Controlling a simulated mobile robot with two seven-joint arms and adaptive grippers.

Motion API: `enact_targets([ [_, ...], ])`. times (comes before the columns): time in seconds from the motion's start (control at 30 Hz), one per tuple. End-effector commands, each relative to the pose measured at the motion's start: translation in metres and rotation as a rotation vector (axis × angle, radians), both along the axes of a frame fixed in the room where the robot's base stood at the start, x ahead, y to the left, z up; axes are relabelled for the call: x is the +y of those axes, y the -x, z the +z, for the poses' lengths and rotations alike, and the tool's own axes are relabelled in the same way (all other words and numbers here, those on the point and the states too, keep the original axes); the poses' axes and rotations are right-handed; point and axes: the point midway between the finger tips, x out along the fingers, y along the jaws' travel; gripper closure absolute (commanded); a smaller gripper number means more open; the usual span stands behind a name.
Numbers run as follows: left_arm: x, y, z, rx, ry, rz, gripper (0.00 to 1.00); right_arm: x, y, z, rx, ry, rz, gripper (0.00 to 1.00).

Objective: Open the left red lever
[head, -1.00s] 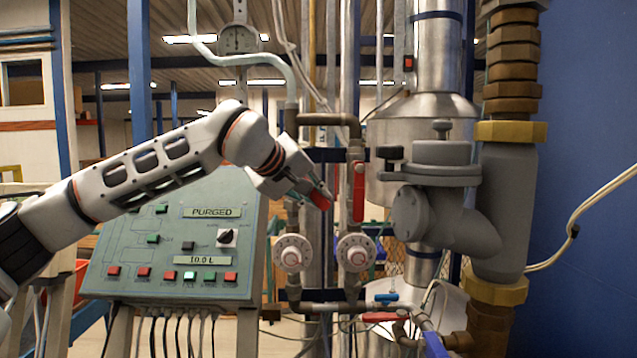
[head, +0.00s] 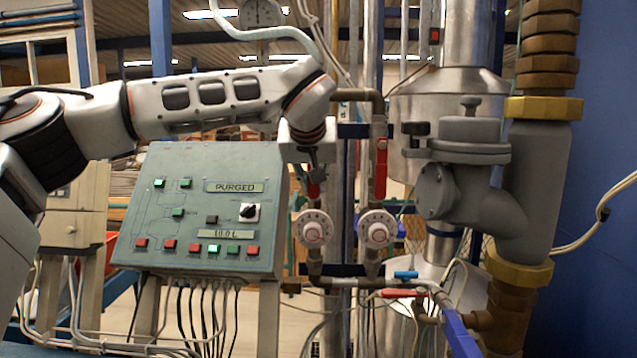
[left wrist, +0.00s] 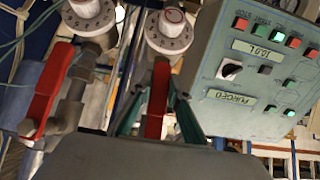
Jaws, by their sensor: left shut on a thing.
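The left red lever (head: 314,189) is on the left pipe, above the left white dial, and is mostly hidden by my gripper in the head view. My left gripper (head: 316,168) is shut on it, coming down from above. In the left wrist view, the lever (left wrist: 157,100) runs between the two greenish fingers of my gripper (left wrist: 156,110). The right red lever (head: 381,158) stands upright along the right pipe, apart from the gripper. It also shows at the left of the wrist view (left wrist: 48,90). My right gripper is not in view.
The control panel (head: 160,215) stands just left of the lever, under my left arm. Two white dials (head: 314,230) sit below the levers. A large grey valve body (head: 465,190) is at right. A lower red handle (head: 402,293) lies below the dials.

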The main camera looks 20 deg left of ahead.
Motion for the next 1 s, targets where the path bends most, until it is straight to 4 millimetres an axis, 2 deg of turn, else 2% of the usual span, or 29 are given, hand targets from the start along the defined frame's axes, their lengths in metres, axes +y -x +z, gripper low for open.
enact_targets([
  [0.57,0.0029,0.0012,-0.0017,0.012,-0.029,0.001,1.00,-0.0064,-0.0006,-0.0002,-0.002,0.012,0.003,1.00],
  [0.6,0.0029,0.0012,-0.0017,0.012,-0.029,0.001,0.73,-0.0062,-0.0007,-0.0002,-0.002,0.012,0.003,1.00],
  [0.63,0.0028,0.0012,-0.0015,0.012,-0.029,0.001,0.66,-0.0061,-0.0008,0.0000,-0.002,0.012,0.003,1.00],
  [1.0,0.0018,0.0018,0.0010,0.009,-0.028,0.001,0.66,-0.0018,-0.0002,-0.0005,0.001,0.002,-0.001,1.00],
])
